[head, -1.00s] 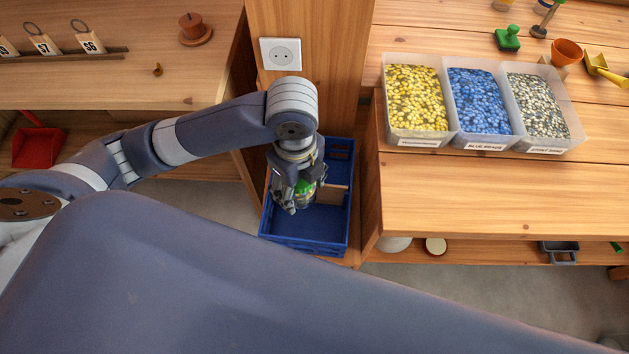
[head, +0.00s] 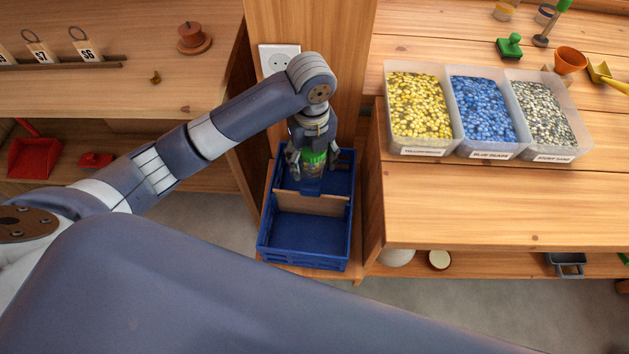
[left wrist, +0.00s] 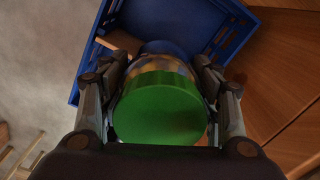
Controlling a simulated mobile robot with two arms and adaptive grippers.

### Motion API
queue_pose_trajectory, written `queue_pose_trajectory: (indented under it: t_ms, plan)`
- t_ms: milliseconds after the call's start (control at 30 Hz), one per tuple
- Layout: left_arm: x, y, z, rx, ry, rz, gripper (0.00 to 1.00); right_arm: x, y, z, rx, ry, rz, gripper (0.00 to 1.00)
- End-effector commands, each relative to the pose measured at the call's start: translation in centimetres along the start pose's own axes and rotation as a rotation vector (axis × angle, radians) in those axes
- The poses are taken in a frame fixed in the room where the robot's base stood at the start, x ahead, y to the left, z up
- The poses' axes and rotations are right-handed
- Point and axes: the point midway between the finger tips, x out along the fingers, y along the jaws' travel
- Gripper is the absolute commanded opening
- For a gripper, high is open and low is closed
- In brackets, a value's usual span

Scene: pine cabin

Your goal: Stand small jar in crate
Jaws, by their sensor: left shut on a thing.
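The small jar (head: 314,164) has a green lid and a clear body. My left gripper (head: 313,170) is shut around it and holds it with the lid toward the wrist. In the left wrist view the green lid (left wrist: 160,108) fills the middle between the two fingers. The blue crate (head: 303,236) stands on a low wooden ledge, with a wooden divider (head: 310,202) across it. The jar is over the crate's far compartment; whether it touches the floor there cannot be told. My right gripper is not in view.
A wooden post with a white socket (head: 279,58) rises behind the crate. A bench with bins of yellow (head: 419,108), blue (head: 483,110) and grey bits (head: 543,113) stands close on the right. The crate's near compartment looks empty.

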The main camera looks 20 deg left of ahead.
Motion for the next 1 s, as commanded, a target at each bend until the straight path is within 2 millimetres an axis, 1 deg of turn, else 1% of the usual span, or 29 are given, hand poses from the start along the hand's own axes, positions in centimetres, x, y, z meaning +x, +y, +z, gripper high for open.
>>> queue_pose_trajectory:
  t_ms: [33,233,300,367,600,700,800,933,1000]
  plan:
    - [-0.1,-0.6,1.1,-0.005,-0.001,-0.002,0.2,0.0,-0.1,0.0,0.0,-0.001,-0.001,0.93]
    - [-0.2,-2.4,4.6,-0.003,0.0,-0.002,0.2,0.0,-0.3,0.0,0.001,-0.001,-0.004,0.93]
    - [2.1,-2.1,4.2,-0.001,0.005,0.004,0.2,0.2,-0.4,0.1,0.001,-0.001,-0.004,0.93]
    - [3.5,-2.1,4.2,-0.001,0.005,0.003,0.2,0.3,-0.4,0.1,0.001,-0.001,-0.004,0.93]
    - [9.6,-2.1,4.2,-0.001,0.002,0.003,0.2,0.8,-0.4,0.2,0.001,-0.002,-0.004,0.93]
    - [11.6,-2.2,4.2,-0.001,0.002,0.0,0.2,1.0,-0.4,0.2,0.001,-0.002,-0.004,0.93]
    - [12.8,-2.2,4.3,-0.001,-0.001,-0.001,0.2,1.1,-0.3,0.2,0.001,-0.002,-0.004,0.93]
    - [13.7,-2.2,4.3,0.0,0.0,-0.001,0.2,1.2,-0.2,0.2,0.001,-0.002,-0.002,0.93]
    - [14.6,-2.2,4.2,0.0,0.001,0.0,0.2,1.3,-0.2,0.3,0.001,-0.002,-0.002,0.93]
